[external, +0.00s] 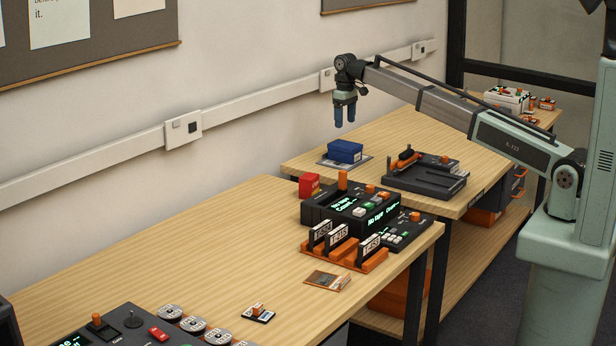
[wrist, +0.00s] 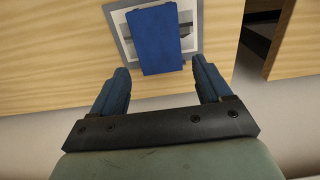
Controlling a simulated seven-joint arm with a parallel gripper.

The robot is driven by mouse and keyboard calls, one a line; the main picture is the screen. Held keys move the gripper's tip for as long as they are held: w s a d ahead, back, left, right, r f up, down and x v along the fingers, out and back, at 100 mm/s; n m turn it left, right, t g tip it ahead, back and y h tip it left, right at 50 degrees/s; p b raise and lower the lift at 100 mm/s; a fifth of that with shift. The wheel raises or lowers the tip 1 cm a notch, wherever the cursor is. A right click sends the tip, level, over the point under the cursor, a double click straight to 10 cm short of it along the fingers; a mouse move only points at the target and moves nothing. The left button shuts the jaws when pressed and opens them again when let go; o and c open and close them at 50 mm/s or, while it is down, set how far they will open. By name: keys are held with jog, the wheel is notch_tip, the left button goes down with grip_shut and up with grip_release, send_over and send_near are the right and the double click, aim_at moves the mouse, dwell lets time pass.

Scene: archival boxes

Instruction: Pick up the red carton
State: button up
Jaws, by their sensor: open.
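The red carton (external: 309,186) stands on the near table at its back edge, left of a black console. It is not in the wrist view. My gripper (external: 345,116) is open and empty, pointing down in the air above the farther table. It is well above and to the right of the red carton in the external view. In the wrist view my gripper (wrist: 160,85) has its two blue fingers spread apart. A blue box (wrist: 158,40) shows beyond the fingertips, not between them.
The blue box (external: 345,151) lies on a grey-framed sheet (external: 324,161) on the farther table. A dark tray (external: 427,185) is to its right. The black console (external: 350,208) and an orange rack (external: 374,260) of cards stand near the carton.

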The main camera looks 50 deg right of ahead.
jog(key=a+n, duration=0.2)
jog(key=a, duration=1.5)
jog(key=n+y, duration=0.2)
jog(key=n, duration=1.6)
send_near(309, 187)
notch_tip(309, 187, up, 3)
jog(key=w+d, duration=0.2)
jog(key=w, duration=0.1)
jog(key=shift+s+d+f, duration=0.25)
jog(key=shift+s+f, duration=0.05)
jog(key=shift+f, duration=0.05)
jog(key=f, duration=0.4)
jog(key=a+f, duration=0.1)
jog(key=f, duration=0.8)
jog(key=shift+s+a+f, duration=0.2)
jog(key=shift+s+a, duration=0.05)
jog(key=shift+a, duration=0.15)
jog(key=c, duration=1.1)
